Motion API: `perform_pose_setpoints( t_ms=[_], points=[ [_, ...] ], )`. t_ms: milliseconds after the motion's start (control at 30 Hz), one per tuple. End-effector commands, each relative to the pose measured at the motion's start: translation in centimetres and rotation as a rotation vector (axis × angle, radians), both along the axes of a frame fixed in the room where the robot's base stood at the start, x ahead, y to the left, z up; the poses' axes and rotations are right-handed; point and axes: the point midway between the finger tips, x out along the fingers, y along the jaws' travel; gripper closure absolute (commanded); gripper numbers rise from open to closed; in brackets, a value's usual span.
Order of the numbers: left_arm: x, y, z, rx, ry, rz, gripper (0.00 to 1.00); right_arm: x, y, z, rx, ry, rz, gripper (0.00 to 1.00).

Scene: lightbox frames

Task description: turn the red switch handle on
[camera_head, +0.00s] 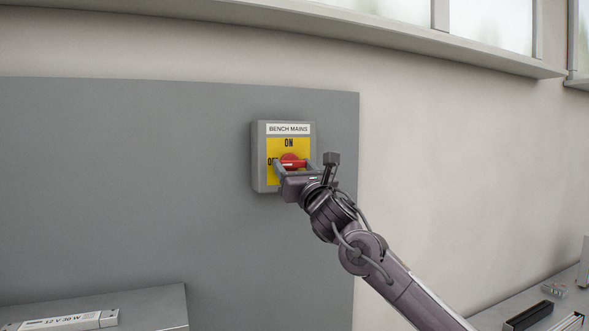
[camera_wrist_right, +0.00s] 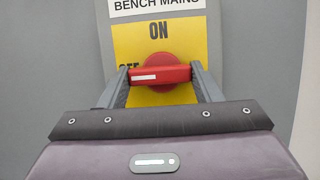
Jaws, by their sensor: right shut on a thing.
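The red switch handle (camera_head: 294,164) is on a yellow plate (camera_head: 305,146) of a grey box labelled BENCH MAINS (camera_head: 258,160), mounted on a grey panel. ON is printed above the handle and the OFF label to its left is partly covered. In the right wrist view the handle (camera_wrist_right: 160,75) lies horizontal, its white mark at the left end, toward OFF. My right gripper (camera_head: 292,167) is shut on the handle, with one finger at each end of the bar; its fingers also show in the right wrist view (camera_wrist_right: 161,76). My left gripper is not in view.
A grey surface (camera_head: 150,302) at lower left carries a white unit labelled 12 V 30 W (camera_head: 65,321). A bench (camera_head: 545,298) at lower right holds a black block (camera_head: 528,315) and other small items. A window ledge (camera_head: 400,38) runs above. The panel around the box is clear.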

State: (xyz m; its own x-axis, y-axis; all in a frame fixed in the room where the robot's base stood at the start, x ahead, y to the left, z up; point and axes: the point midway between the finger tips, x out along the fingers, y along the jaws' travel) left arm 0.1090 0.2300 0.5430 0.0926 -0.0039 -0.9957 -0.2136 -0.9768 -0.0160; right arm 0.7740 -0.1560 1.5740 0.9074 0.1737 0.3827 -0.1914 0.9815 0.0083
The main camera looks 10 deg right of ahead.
Motion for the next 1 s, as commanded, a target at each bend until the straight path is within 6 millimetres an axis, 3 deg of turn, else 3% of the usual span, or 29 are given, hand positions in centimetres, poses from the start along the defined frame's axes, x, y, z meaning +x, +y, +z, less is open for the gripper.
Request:
perform_pose_setpoints(
  t_ms=[367,700,1000],
  points=[
    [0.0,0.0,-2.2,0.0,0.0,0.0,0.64,0.0,0.3,-0.3,0.174,0.034,0.002,0.65],
    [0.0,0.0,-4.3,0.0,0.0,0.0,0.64,-0.1,0.4,-0.1,0.483,0.094,0.001,0.65],
    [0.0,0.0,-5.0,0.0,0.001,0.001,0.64,-0.1,0.5,0.3,0.762,0.15,0.001,0.65]
  ],
)
